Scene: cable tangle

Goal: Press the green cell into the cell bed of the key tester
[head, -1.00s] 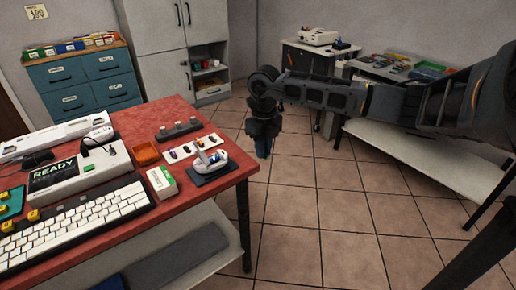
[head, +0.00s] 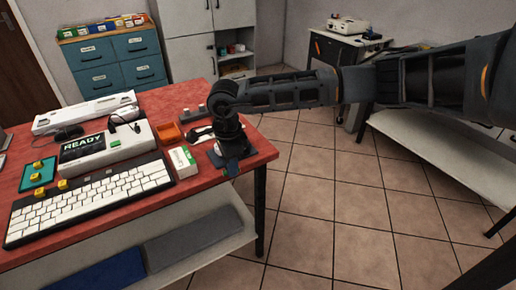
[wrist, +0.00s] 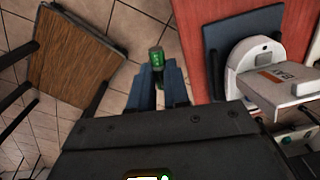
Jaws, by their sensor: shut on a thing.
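My gripper (wrist: 157,88) is shut on the green cell (wrist: 157,57), whose top sticks out beyond the fingertips in the wrist view. In the head view my gripper (head: 231,166) is at the right corner of the red table and hides most of what is behind it. I cannot make out the cell bed.
The red table (head: 75,198) holds a white keyboard (head: 95,200), a tester box reading READY (head: 110,148), an orange tray (head: 168,132) and a small white-green box (head: 182,162). A brown wooden top (wrist: 78,55) shows at left in the wrist view. Tiled floor lies right of the table.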

